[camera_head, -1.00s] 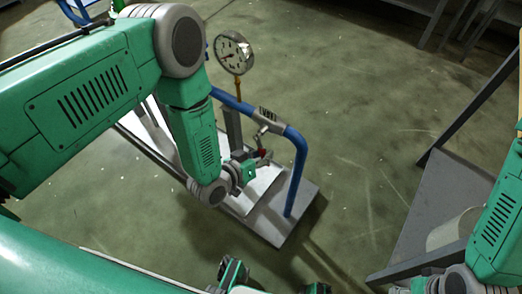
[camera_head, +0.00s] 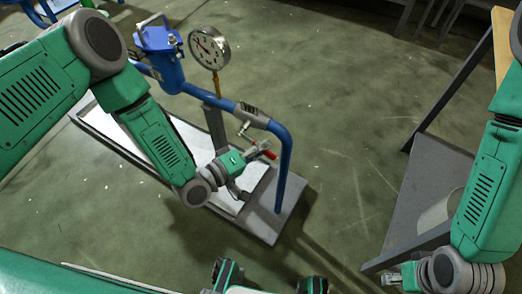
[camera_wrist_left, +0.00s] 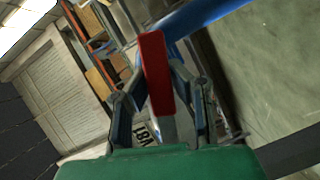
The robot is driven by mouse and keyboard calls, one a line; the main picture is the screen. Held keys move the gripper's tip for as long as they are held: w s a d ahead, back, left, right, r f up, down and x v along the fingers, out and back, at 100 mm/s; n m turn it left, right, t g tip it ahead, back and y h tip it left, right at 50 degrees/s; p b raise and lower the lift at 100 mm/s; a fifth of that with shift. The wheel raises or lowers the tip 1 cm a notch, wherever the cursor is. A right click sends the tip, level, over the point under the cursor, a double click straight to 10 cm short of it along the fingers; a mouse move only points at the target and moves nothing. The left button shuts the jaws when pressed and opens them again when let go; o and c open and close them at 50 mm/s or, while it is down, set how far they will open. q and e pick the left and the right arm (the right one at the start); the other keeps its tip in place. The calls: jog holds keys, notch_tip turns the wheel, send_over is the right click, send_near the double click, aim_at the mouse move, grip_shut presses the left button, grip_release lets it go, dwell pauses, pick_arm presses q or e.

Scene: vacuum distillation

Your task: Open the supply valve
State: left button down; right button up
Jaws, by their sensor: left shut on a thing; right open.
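The supply valve's red handle (camera_head: 269,154) is below the blue pipe, near the pipe's bend. The small metal valve (camera_head: 245,128) is on the grey fitting above it. My left gripper (camera_head: 256,154) is at the handle, closed around it. In the left wrist view the red handle (camera_wrist_left: 155,72) stands between the two fingers, and the fingers are shut on it. The contact on the far side is hidden. My right gripper (camera_head: 393,279) is open and empty at the lower right, far from the valve.
The blue pipe (camera_head: 285,165) rises from a grey base plate (camera_head: 262,229). A round pressure gauge (camera_head: 209,47) and a blue canister (camera_head: 160,55) stand further back. The floor between is clear.

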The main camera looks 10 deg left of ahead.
pick_arm(q)
jog(key=shift+s+r+n+h+b, duration=0.2)
jog(key=shift+r+n+h+b, duration=0.1)
jog(key=shift+n, duration=0.35)
jog(key=shift+s+r+n+h+b, duration=0.2)
jog(key=shift+r+n+h+b, duration=0.1)
jog(key=shift+n, duration=0.35)
jog(key=c, duration=1.4)
grip_release()
jog(key=shift+a+r+t, duration=0.15)
jog(key=shift+r+t, duration=0.05)
jog(key=shift+t, duration=0.1)
jog(key=v, duration=1.2)
